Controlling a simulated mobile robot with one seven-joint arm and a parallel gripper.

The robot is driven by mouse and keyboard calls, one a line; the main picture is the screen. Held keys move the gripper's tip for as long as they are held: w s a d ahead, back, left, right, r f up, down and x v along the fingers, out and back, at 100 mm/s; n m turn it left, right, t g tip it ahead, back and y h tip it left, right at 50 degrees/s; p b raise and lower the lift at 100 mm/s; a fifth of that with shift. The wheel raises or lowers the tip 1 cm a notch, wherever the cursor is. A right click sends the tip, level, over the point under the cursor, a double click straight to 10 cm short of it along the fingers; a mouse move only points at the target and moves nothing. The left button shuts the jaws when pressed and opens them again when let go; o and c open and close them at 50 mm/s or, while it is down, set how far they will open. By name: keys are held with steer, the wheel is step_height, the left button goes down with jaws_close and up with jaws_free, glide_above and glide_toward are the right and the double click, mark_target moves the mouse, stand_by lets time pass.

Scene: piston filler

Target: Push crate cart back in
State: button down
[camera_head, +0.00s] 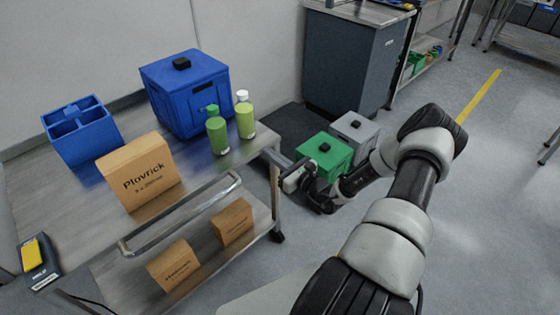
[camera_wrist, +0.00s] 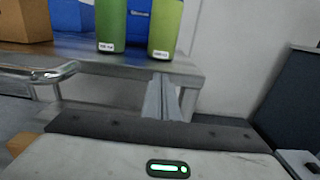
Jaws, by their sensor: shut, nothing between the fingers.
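The steel cart (camera_head: 75,208) stands at the left, with a bar handle (camera_head: 185,212), a lower shelf and a castor (camera_head: 277,236) at its near right corner. Its top edge and corner also show in the wrist view (camera_wrist: 110,62). My gripper (camera_head: 284,186) is at the cart's right end, close beside the corner post. In the wrist view its grey fingers (camera_wrist: 163,98) are together, empty, and overlap the cart's edge. I cannot tell whether they touch it. A blue lidded crate (camera_head: 190,92) and a blue divided carrier (camera_head: 82,130) sit on the cart top.
Two green bottles (camera_head: 217,135) stand near the cart's right edge, with a cardboard box (camera_head: 138,172) nearby. A green crate (camera_head: 325,156) and a grey crate (camera_head: 353,132) stand beyond my gripper, before a dark cabinet (camera_head: 350,60). Floor at the right is clear.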

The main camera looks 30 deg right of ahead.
mark_target(248, 137)
steer(key=b+x, duration=0.1)
steer(key=x, duration=1)
steer(key=shift+w+a, duration=0.1)
steer(key=shift+w, duration=0.05)
steer(key=shift+w+r, duration=0.1)
steer(key=shift+w, duration=0.2)
steer(key=shift+w+a+r, duration=0.1)
steer(key=shift+r, duration=0.05)
